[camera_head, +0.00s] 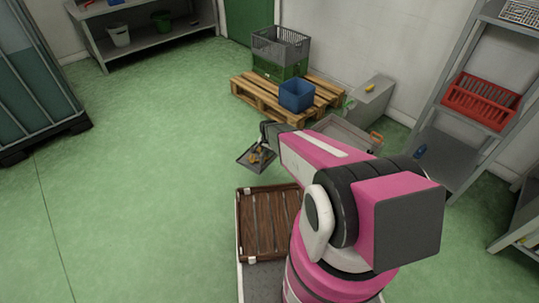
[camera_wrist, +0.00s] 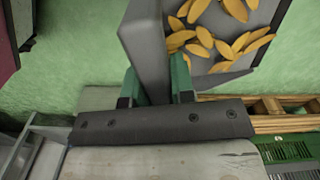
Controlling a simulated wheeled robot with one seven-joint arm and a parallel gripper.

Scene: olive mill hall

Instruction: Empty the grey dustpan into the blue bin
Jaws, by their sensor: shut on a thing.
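The grey dustpan (camera_head: 247,163) is held out in front of my arm, above the floor, with yellow-brown leaf-like bits (camera_head: 259,157) in it. In the wrist view the dustpan (camera_wrist: 148,45) shows its wall close to the jaws, with several yellow bits (camera_wrist: 225,38) lying in the pan. My gripper (camera_wrist: 158,85) is shut on the dustpan, with its green-faced fingers on either side of it. The gripper is partly hidden behind my arm in the head view. The blue bin (camera_head: 296,96) stands on the wooden pallet, beyond and to the right of the dustpan, apart from it.
A grey crate (camera_head: 281,45) sits on a green crate (camera_head: 280,69) at the back of the pallet (camera_head: 262,103). A grey bench (camera_head: 371,100) stands right of the pallet. A shelf with a red basket (camera_head: 481,101) is at the right. The green floor (camera_head: 150,170) at left is clear.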

